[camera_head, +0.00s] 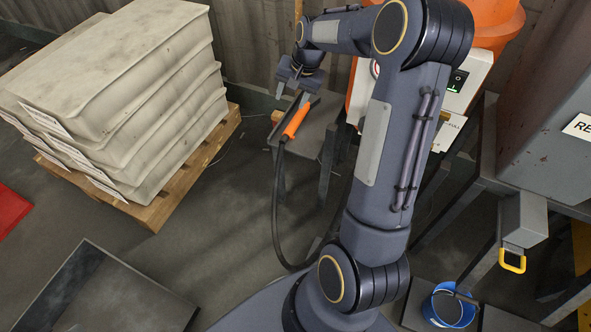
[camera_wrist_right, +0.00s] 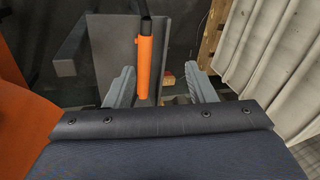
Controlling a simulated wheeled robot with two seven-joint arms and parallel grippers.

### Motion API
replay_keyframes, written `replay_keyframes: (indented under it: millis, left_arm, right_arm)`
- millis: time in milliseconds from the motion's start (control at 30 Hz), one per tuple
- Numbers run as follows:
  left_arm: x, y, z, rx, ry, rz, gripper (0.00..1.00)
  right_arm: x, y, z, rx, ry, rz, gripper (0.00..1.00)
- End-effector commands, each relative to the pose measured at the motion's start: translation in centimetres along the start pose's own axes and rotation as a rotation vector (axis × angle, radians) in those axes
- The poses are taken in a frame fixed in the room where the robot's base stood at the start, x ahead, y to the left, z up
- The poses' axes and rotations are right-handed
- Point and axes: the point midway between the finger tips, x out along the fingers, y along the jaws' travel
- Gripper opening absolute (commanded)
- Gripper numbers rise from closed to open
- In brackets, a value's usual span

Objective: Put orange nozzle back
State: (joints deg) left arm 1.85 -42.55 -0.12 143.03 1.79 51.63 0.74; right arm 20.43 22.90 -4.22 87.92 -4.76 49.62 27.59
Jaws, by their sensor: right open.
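The orange nozzle (camera_head: 296,122) lies tilted at a grey metal stand (camera_head: 313,139), with a black hose (camera_head: 277,205) running down from its lower end. In the right wrist view the nozzle (camera_wrist_right: 145,68) shows between the finger lines, closer to the left finger. My right gripper (camera_head: 291,92) is open and empty, just beyond the upper end of the nozzle. Its two grey fingers also show in the right wrist view (camera_wrist_right: 160,74). I cannot tell whether a finger touches the nozzle. My left gripper is not in view.
Pale stacked sacks (camera_head: 120,80) stand on a wooden pallet (camera_head: 190,175) at left. An orange and white machine (camera_head: 470,75) stands behind my right arm. A blue bucket (camera_head: 448,306) is at lower right. A dark tray (camera_head: 100,290) lies at lower left.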

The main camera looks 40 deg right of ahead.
Motion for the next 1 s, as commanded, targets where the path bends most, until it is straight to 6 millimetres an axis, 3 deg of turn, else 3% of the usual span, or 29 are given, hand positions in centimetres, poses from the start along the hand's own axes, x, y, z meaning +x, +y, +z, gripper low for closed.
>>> replay_keyframes:
  millis: [33, 100, 300, 433, 600, 800, 1000]
  left_arm:
    - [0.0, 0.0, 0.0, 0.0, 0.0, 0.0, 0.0]
    - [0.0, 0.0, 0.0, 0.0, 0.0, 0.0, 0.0]
    - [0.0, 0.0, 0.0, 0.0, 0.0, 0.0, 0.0]
    - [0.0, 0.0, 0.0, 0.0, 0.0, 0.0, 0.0]
    - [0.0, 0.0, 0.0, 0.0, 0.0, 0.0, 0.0]
    - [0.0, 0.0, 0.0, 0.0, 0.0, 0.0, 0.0]
    - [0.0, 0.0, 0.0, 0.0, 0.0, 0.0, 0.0]
  right_arm:
    - [-2.7, -0.5, 2.2, -0.052, 0.008, -0.031, 0.5]
    - [-5.6, -0.8, 5.4, -0.127, 0.012, -0.067, 0.5]
    - [-11.3, 0.2, 15.2, -0.348, 0.031, -0.164, 0.5]
    - [-13.1, 1.9, 21.6, -0.492, 0.05, -0.222, 0.5]
    - [-13.1, 4.4, 28.0, -0.645, 0.075, -0.277, 0.5]
    - [-12.3, 5.9, 31.3, -0.73, 0.089, -0.303, 0.5]
    - [-12.1, 6.0, 31.6, -0.738, 0.089, -0.305, 0.5]
